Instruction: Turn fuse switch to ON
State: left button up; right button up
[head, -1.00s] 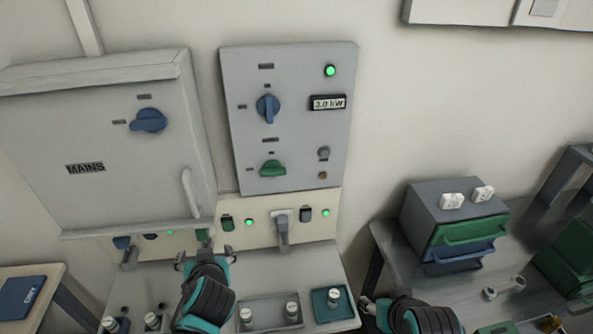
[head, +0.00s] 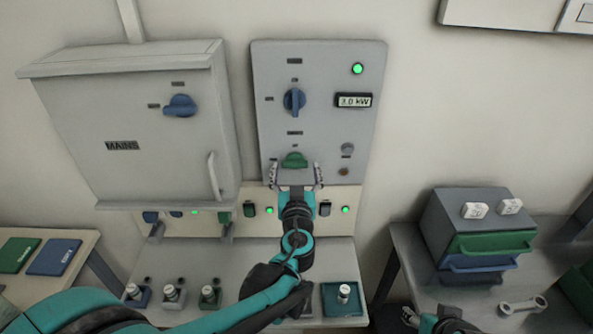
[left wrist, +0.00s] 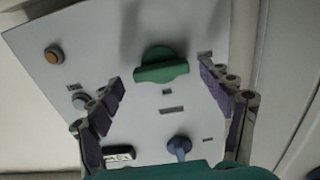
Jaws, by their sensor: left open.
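A grey wall panel (head: 330,130) carries a green rotary knob (head: 294,160), its handle lying roughly level, and a blue rotary knob (head: 294,101) above it with an upright handle. The labels are too small to read, so I cannot tell which is the fuse switch. My left gripper (head: 296,178) is open just below and in front of the green knob. In the left wrist view the green knob (left wrist: 162,66) lies between the spread fingers (left wrist: 160,80), with no visible contact. My right gripper (head: 412,318) is low at the bottom edge, its jaws unclear.
The MAINS box (head: 140,125) with a blue knob stands left of the panel. A display (head: 354,100) reads 3.0 kW, and a green lamp (head: 358,69) is lit. Below are switches and a bench with small bottles. A drawer unit (head: 470,225) stands right.

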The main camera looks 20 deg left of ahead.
pick_arm(q)
jog(key=shift+w+a, duration=0.25)
jog(key=shift+w, duration=0.35)
jog(key=shift+c, duration=0.3)
jog(key=c, duration=1.1)
